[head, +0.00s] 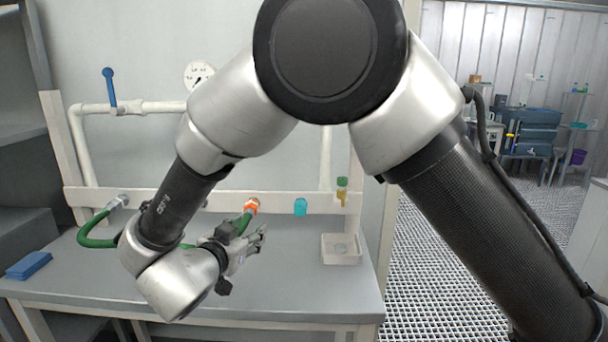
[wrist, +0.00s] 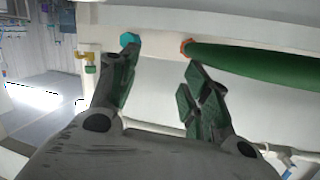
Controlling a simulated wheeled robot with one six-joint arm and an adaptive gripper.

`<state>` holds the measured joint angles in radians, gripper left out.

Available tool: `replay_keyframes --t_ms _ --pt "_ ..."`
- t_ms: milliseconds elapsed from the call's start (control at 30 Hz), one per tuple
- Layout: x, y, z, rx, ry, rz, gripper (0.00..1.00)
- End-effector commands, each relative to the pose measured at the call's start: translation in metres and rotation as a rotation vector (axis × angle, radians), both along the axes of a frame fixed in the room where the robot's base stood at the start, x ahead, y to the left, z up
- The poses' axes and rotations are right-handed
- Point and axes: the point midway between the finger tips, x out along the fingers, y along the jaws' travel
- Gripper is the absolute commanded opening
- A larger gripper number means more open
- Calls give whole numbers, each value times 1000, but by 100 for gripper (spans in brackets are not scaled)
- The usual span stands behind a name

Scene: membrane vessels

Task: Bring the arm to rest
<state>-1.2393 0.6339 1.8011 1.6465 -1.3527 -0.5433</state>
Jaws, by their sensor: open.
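My gripper (head: 258,240) is at the end of my bent arm, above the grey bench (head: 290,298) and in front of the white pipe rail. In the wrist view my gripper (wrist: 160,66) has its two fingers spread apart with nothing between them. A green hose (wrist: 258,63) with an orange coupling (wrist: 187,47) runs beyond the right finger. In the head view the orange coupling (head: 251,206) is on the rail, and my gripper partly hides the green hose (head: 97,240) below it. I cannot tell whether a finger touches the hose.
A blue valve lever (head: 109,86) stands on the pipe. The bench front is clear.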

Motion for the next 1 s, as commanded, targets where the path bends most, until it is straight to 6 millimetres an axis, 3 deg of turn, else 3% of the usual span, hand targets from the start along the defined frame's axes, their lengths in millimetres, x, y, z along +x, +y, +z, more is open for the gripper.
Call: replay_keyframes --t_ms 133,300,367,467,567,767,1000 --pt "5 38 -26 64 88 215 48" --pt "-8 84 -41 155 277 557 48" --pt "-16 90 -40 180 377 689 48" --pt "-32 70 -31 185 561 869 48" --pt "-50 15 -15 145 753 986 48" --pt "-81 -149 16 -6 1060 998 48" --pt "-129 -343 53 -136 1235 777 48"
